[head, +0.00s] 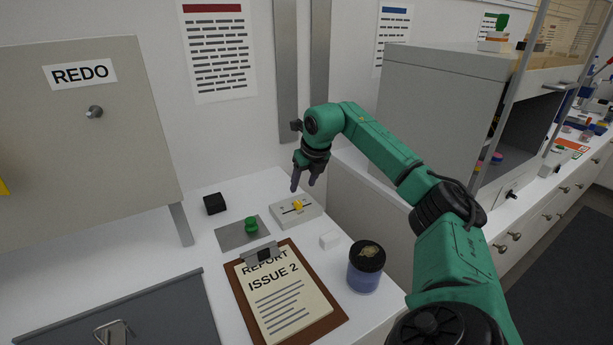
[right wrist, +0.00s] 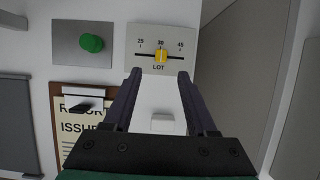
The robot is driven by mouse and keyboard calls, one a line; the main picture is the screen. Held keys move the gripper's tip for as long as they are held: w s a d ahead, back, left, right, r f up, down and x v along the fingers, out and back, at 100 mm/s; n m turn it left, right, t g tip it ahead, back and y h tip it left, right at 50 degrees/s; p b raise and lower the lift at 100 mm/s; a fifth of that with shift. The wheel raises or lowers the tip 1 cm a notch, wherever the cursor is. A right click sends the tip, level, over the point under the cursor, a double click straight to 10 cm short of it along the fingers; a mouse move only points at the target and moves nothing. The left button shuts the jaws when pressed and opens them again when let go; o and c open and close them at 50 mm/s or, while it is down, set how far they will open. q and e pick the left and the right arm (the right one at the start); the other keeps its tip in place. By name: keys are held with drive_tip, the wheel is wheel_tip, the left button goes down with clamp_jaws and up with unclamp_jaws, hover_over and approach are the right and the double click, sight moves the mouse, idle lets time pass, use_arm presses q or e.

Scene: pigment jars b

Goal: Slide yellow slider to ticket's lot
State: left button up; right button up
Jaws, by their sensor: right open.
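The yellow slider (head: 298,205) sits on a pale slider box (head: 283,214) on the white counter. In the right wrist view the slider (right wrist: 160,56) stands near the middle mark of the scale, between 25 and 45, above the word LOT. My right gripper (head: 306,184) is open and empty, above and behind the box in the head view. In the wrist view its fingertips (right wrist: 159,76) are either side of the slider's line, apart from it. I cannot make out a ticket with a lot number. My left gripper is out of view.
A green knob (head: 251,225) on a grey plate stands left of the box. A clipboard (head: 339,317) reading REPORT ISSUE 2, a small white block (head: 330,240) and a dark-lidded jar (head: 366,268) are in front. A black block (head: 214,204) lies behind. A REDO cabinet (head: 80,150) stands left.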

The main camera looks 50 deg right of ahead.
drive_tip(key=v, duration=0.5)
drive_tip(key=shift+r, duration=0.2)
